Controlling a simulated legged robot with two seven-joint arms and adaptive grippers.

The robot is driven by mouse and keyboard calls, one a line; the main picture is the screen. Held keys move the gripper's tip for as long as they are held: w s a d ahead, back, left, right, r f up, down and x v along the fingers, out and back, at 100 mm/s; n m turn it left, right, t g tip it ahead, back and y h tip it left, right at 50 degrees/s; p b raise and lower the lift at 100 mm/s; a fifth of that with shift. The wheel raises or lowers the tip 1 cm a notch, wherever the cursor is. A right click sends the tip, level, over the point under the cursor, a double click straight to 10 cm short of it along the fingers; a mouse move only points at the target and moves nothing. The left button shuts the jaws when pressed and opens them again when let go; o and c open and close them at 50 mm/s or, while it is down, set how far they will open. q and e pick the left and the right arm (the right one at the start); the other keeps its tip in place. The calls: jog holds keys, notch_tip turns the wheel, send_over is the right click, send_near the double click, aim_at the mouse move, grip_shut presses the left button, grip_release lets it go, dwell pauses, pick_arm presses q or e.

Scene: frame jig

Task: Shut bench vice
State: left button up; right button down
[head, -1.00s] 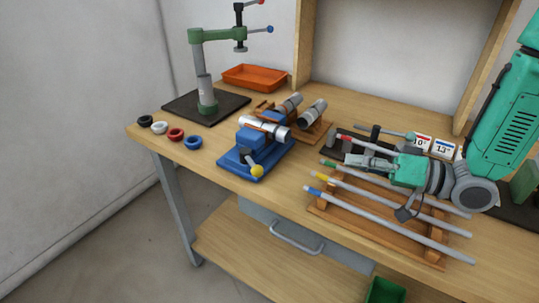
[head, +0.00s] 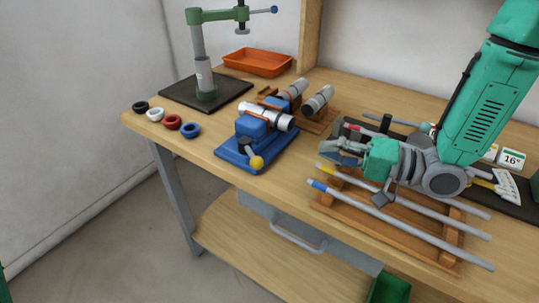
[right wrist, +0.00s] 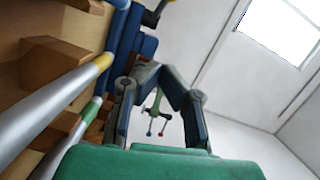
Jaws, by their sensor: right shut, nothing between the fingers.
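The blue bench vice (head: 248,154) stands at the table's front edge in the head view. A silver tube (head: 262,117) lies across its top, at the jaws. Its handle ends in a yellow ball (head: 256,163) at the front. I cannot tell whether the jaws press on the tube. My right gripper (head: 326,153) is shut and empty, to the right of the vice and apart from it, above the tube rack. Its fingers also show in the right wrist view (right wrist: 157,78), with blue parts, probably of the vice (right wrist: 126,38), beyond them. My left gripper is not seen.
A wooden rack (head: 372,233) holds tubes with coloured ends below my right gripper. Silver cylinders (head: 318,98) rest on a wooden holder behind the vice. A green press stand (head: 205,82), an orange tray (head: 257,62) and several rings (head: 173,122) are at the left.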

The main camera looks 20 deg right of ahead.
aim_at(250, 154)
jog(key=x, duration=0.9)
jog(key=shift+a+f+b, duration=0.1)
jog(key=shift+f+b, duration=0.05)
jog(key=shift+b, duration=0.15)
jog(key=a, duration=0.1)
jog(key=s+a, duration=0.1)
jog(key=a, duration=0.1)
jog(key=shift+s+a+f, duration=0.2)
jog(key=shift+s+a, duration=0.2)
jog(key=shift+s, duration=0.05)
jog(key=shift+s+d+f, duration=0.1)
jog(key=shift+d, duration=0.25)
